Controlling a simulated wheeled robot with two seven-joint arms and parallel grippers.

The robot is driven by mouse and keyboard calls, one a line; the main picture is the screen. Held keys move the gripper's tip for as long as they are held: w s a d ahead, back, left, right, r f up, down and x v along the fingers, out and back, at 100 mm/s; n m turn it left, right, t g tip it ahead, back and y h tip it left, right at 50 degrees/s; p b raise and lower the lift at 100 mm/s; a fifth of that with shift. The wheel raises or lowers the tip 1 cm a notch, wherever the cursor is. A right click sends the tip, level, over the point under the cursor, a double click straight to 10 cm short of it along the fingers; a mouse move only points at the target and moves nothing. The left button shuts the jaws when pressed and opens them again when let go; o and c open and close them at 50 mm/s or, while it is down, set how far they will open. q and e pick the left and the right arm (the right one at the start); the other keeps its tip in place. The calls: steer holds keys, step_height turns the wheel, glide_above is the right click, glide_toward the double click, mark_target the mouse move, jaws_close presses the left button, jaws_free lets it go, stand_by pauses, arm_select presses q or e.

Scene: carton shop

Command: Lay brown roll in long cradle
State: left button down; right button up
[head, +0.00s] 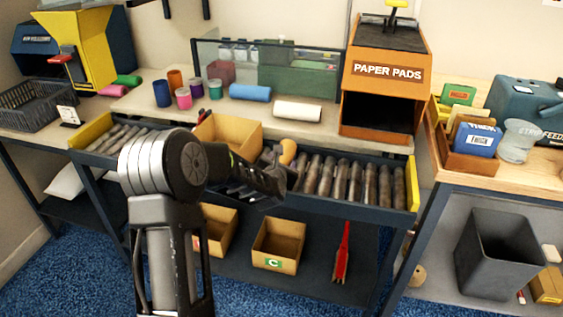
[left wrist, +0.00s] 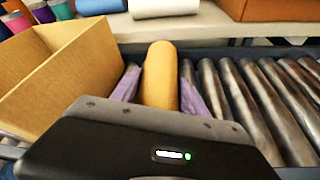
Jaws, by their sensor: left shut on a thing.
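The brown roll (head: 288,150), tan-orange in colour, is held at the end of my left gripper (head: 284,172) above the roller conveyor. In the left wrist view the brown roll (left wrist: 159,75) stands between the two purple-grey fingers of my left gripper (left wrist: 160,92), which is shut on it. The roll's lower end is hidden by the gripper body. I cannot make out the long cradle for certain in either view. My right gripper is not in view.
An open carton (head: 229,132) stands on the roller conveyor (head: 345,180), left of the roll. Behind it, a white roll (head: 298,111) and a blue roll (head: 250,92) lie on the bench, near several coloured cups. An orange paper pads dispenser (head: 385,72) stands at the right.

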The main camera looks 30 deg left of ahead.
arm_select(q)
steer(key=c, duration=0.6)
jaws_free()
steer(key=shift+f, duration=0.1)
steer(key=shift+s+r, duration=0.1)
steer(key=shift+r, duration=0.15)
steer(key=v, duration=1.1)
steer(key=shift+s+d+r, duration=0.1)
steer(key=shift+s+d, duration=0.1)
steer(key=shift+s, duration=0.15)
steer(key=shift+o, duration=0.7)
